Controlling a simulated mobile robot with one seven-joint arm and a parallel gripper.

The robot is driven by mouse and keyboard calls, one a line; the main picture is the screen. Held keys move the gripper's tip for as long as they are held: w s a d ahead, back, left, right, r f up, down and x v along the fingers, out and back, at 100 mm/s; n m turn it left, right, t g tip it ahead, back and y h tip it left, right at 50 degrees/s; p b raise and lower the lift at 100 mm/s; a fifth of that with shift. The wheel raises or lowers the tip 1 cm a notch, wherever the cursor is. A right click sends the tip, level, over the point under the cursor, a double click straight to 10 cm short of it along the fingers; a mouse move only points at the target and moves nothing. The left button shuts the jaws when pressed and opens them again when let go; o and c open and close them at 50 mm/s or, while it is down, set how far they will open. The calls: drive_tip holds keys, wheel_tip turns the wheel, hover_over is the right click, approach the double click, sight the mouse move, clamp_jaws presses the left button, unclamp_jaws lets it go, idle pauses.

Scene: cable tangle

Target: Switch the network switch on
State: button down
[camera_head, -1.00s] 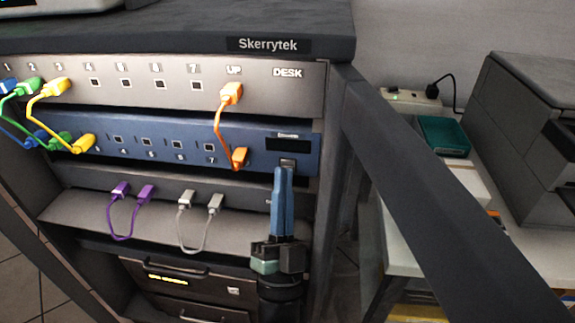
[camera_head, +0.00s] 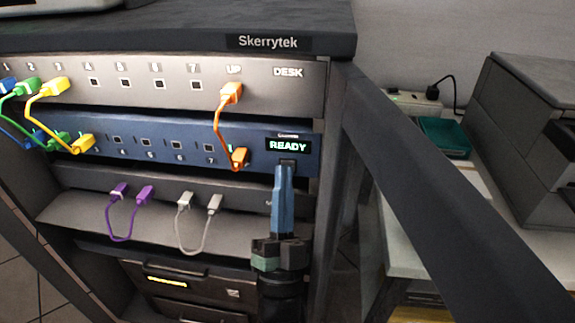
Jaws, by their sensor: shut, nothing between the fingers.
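The network switch (camera_head: 190,131) is the blue unit in the rack, below the grey panel. Its small display (camera_head: 288,146) at the right end is lit and reads READY. A small dark power switch (camera_head: 288,162) sits just under the display, partly hidden by my fingertips. My gripper (camera_head: 284,170) points up at it from below, shut and empty, with its blue fingers together. The tips are at or very near the power switch; I cannot tell whether they touch.
Blue, green, yellow and orange cables (camera_head: 219,120) link the grey panel (camera_head: 150,85) and the switch. A purple cable (camera_head: 112,225) and a grey cable (camera_head: 180,235) lie on the shelf left of my gripper. The rack's right post (camera_head: 331,130) stands close by.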

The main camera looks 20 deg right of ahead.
drive_tip(key=shift+s+a+p, duration=0.3)
drive_tip(key=shift+s+a, duration=0.1)
drive_tip(key=shift+s, duration=0.25)
drive_tip(key=s+a, duration=0.1)
drive_tip(key=s+a+p, duration=0.1)
drive_tip(key=s+p, duration=0.1)
drive_tip(key=s, duration=0.1)
drive_tip(key=shift+s+a, duration=0.1)
drive_tip(key=shift+a, duration=0.3)
idle(0.7)
